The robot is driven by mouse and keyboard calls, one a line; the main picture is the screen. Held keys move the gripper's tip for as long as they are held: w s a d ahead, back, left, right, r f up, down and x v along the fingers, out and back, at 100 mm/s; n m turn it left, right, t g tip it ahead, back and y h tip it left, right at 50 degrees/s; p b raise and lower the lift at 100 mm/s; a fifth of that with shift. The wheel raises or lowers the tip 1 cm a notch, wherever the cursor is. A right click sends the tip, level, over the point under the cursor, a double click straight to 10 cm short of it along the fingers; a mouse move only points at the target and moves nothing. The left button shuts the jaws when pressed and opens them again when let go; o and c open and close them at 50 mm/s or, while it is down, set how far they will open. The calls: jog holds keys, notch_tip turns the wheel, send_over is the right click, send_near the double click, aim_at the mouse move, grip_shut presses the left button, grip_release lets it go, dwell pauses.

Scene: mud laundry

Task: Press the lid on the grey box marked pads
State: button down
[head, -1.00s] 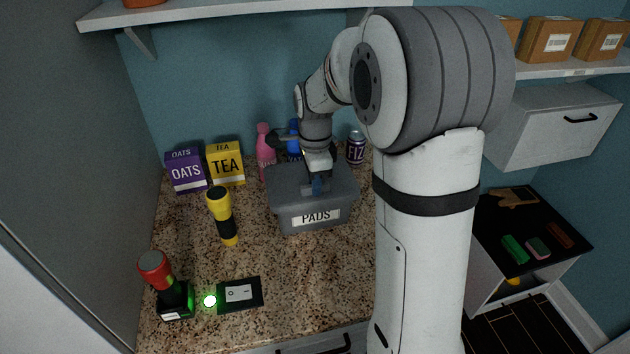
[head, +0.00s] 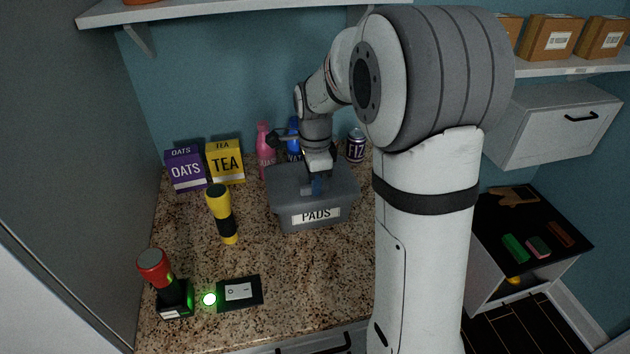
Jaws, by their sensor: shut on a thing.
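The grey box marked PADS (head: 290,218) stands upright on the speckled counter, its label facing front. A grey lid (head: 286,184) lies across its top, looking about level. From this angle I cannot tell whether its rim is fully seated or slightly raised. The fingertips and the grip point are mostly hidden by my wrist, and the lid's back edge is partly hidden by my arm.
Behind the box stand a pink bottle (head: 265,142), a blue bottle (head: 294,128) and a FIZZ can (head: 356,146). A red-topped flashlight (head: 155,266) stands front left. Counter before the box is clear.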

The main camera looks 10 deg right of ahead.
jog(key=c, duration=0.9)
grip_release()
jog(key=shift+o, duration=0.2)
jog(key=shift+r+p, duration=0.5)
jog(key=shift+r, duration=0.2)
jog(key=shift+r+p, duration=2.4)
jog(key=shift+r, duration=0.95)
grip_shut()
